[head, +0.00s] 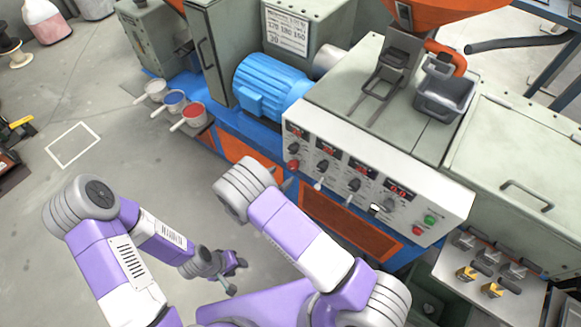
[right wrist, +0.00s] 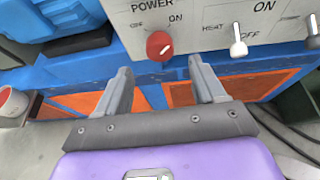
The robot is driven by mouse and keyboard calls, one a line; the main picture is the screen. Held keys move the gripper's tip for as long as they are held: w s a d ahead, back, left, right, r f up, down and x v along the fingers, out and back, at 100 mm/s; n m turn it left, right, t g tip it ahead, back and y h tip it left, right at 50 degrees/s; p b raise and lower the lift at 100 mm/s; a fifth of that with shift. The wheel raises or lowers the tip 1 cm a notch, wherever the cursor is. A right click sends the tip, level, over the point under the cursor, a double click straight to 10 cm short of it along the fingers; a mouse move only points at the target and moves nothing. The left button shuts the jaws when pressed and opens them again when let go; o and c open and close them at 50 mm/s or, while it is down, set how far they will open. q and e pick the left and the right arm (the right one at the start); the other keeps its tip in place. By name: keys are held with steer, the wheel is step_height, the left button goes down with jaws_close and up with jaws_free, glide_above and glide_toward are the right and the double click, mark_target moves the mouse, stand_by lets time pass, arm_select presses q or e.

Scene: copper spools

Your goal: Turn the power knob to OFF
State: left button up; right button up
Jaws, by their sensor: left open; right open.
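The red power knob (right wrist: 159,45) is on the white control panel (head: 375,180), below the word POWER, with OFF at its upper left and ON at its upper right. Its white mark points up and right, toward ON. In the head view the knob (head: 293,165) is near the panel's left end. My right gripper (right wrist: 161,80) is open and empty, its fingers either side of the knob in the picture, apparently short of it. In the head view its arm mostly hides it. My left gripper (head: 236,276) is open and empty, low over the floor.
A white-handled HEAT switch (right wrist: 238,42) is right of the knob. More switches, lit red displays and green (head: 430,219) and red buttons line the panel. A blue motor (head: 268,82) and cups (head: 194,112) are at the left. Open floor lies left of the machine.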

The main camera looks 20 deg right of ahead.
mark_target(291, 168)
steer(key=b+x, duration=0.1)
steer(key=x, duration=0.6)
steer(key=shift+w+d, duration=0.1)
steer(key=shift+d, duration=0.05)
steer(key=c, duration=1)
steer(key=shift+c, duration=0.2)
